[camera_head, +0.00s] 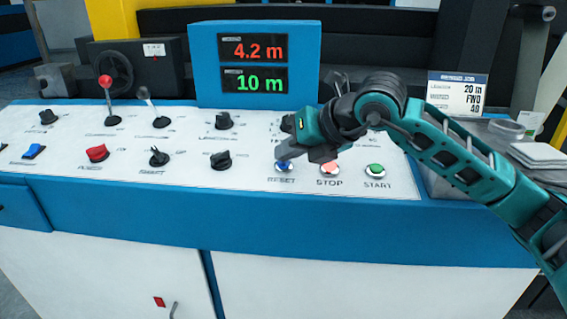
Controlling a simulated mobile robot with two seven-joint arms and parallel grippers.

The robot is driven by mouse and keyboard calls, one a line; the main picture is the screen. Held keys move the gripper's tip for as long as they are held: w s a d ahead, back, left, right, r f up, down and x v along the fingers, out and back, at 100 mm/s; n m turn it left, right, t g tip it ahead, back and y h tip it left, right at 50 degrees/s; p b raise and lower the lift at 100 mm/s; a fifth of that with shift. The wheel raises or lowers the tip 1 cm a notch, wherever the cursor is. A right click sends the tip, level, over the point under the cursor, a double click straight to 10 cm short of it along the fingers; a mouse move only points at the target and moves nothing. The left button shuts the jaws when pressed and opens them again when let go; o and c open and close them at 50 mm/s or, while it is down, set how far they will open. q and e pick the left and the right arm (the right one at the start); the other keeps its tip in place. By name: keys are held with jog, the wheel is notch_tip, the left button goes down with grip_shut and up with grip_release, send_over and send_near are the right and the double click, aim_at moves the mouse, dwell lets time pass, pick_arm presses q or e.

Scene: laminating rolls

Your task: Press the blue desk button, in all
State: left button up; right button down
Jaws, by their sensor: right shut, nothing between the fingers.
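The blue desk button (284,166) sits on the white panel above the printed word RESET. My right gripper (283,153) is shut and empty, with its fingertips right at the top edge of the blue button. I cannot tell whether they touch it or hover just above. Part of the button's upper side is hidden by the fingers. My left gripper is not in view.
The red STOP button (330,169) and green START button (375,171) lie just right of the blue one. Several knobs and levers, including a red-topped lever (105,82), stand on the panel's left. A display box (205,60) reading 4.2 m and 10 m rises behind.

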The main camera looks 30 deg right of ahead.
jog(key=shift+f, duration=0.2)
jog(key=shift+r, duration=0.1)
dwell(0.4)
jog(key=shift+s+a+r+p, duration=0.1)
jog(key=shift+r+p, duration=0.2)
jog(key=shift+r, duration=0.4)
jog(key=shift+r, duration=0.1)
jog(key=r+p, duration=0.2)
jog(key=r, duration=0.1)
jog(key=r+p, duration=0.1)
jog(key=shift+s+a+r, duration=0.25)
jog(key=shift+s+r, duration=0.1)
dwell(0.4)
jog(key=shift+s, duration=0.1)
